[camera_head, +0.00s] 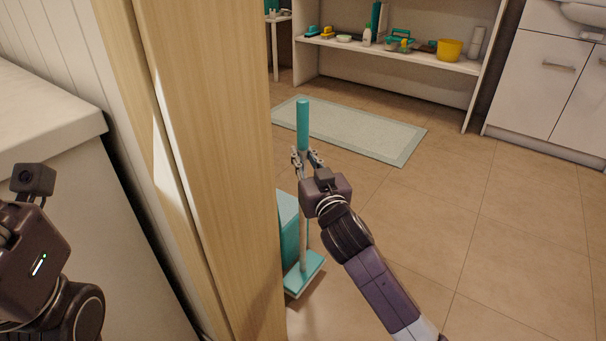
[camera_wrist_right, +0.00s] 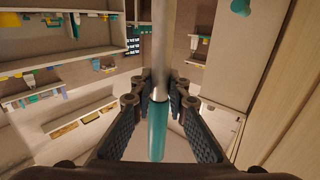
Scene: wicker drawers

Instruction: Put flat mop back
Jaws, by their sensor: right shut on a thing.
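The flat mop has a teal grip (camera_head: 303,126), a pale pole and a flat teal head (camera_head: 304,273) low near the floor. It stands roughly upright just right of the wooden panel. My right gripper (camera_head: 306,160) is shut on the pole just below the teal grip. In the right wrist view, the fingers (camera_wrist_right: 160,92) close on the pole (camera_wrist_right: 163,45), with the teal grip (camera_wrist_right: 157,132) between them. I cannot tell whether the mop head touches the floor. My left wrist shows at the left edge, but its fingers are not in view.
A tall wooden panel (camera_head: 205,150) stands close left of the mop. A teal box-like thing (camera_head: 288,228) is partly hidden behind it. A pale mat (camera_head: 350,131) lies beyond. A shelf (camera_head: 405,52) holds a yellow bucket (camera_head: 449,50) and cleaning items. The tiled floor at right is clear.

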